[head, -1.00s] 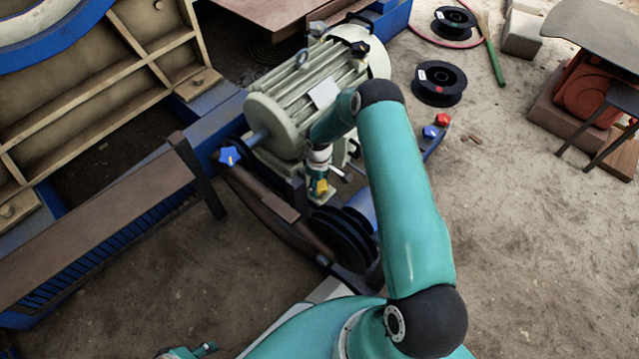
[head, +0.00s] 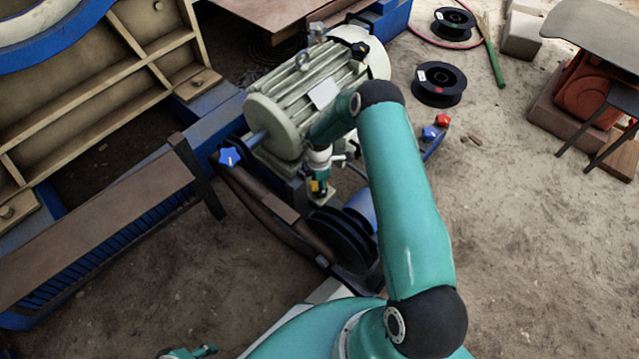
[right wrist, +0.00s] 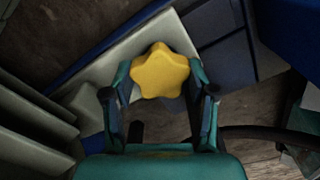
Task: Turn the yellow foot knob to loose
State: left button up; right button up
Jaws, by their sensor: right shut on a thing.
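The yellow star-shaped foot knob (right wrist: 160,72) sits between the fingers of my right gripper (right wrist: 160,92) in the right wrist view. The fingers are shut on it from both sides. In the head view my right gripper (head: 318,186) points down beside the foot of the grey-green motor (head: 310,95), and only a small part of the yellow knob (head: 315,186) shows. My left gripper (head: 190,352) is partly in the head view at the bottom edge, cut off, and its fingers cannot be made out.
A blue star knob (head: 229,156) sits left of the motor. A red knob (head: 443,120) and another blue knob (head: 430,133) are to its right. A black grooved pulley (head: 345,238) lies close below my right gripper. Open dirt ground is at the right.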

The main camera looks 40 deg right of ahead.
jog(key=shift+n, duration=0.5)
jog(key=o, duration=1.1)
jog(key=shift+o, duration=0.2)
notch_tip(320, 180, up, 12)
dwell(0.3)
